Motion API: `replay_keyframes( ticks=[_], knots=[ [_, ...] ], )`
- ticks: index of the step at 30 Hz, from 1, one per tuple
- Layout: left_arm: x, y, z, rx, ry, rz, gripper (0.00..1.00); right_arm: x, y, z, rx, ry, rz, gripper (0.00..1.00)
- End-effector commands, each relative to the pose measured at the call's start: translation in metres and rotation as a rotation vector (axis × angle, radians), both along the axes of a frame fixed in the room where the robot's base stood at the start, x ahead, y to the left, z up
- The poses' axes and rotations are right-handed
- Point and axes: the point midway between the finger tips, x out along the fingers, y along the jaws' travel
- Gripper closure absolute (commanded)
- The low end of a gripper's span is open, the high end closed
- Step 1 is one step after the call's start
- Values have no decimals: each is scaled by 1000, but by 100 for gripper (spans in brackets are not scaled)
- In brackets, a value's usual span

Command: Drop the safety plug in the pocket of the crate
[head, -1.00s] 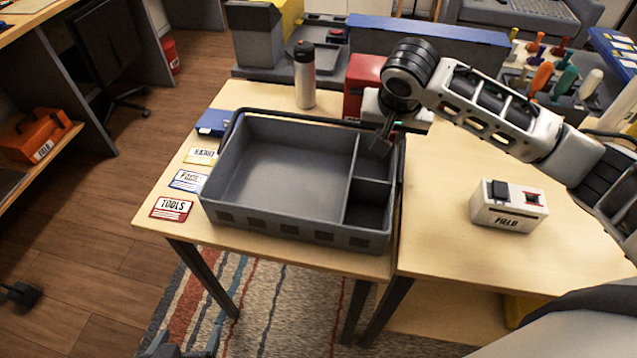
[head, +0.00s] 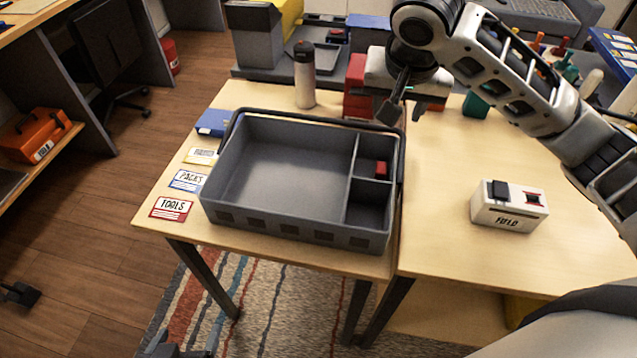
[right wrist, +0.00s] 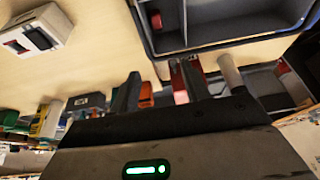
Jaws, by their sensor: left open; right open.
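The grey crate (head: 290,226) stands on the left table, with one large compartment and two small pockets on its right side. The red safety plug (head: 381,169) lies in the far small pocket. It also shows in the right wrist view (right wrist: 156,20), apart from the fingers. My right gripper (head: 398,106) is open and empty, above and just beyond the crate's far right corner. In the right wrist view its two fingers (right wrist: 160,88) stand apart with nothing held between them. My left gripper (head: 180,346) shows partly at the bottom edge of the head view, open and away from the crate.
A white box marked FIELD (head: 509,207) stands on the right table. A bottle (head: 305,77) and a red block (head: 357,88) stand behind the crate. Its handle (head: 300,117) lies along the far rim. Label cards (head: 171,209) lie left of it. The right table's front is clear.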

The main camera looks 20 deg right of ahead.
Motion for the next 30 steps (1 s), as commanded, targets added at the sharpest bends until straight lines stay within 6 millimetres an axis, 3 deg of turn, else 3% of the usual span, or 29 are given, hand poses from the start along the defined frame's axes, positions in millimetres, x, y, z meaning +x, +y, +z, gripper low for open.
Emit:
replay_keyframes(
  ticks=[1,3,12,30],
  knots=[
    [0,0,2,1,0,1,22,-3,3,15,0,-8,4,53],
    [0,0,0,1,0,1,22,-6,4,25,-5,-10,3,53],
    [0,1,0,1,0,1,22,-18,11,54,-2,-4,2,53],
    [0,1,-1,2,2,0,22,-21,12,59,-1,0,0,53]
  ],
)
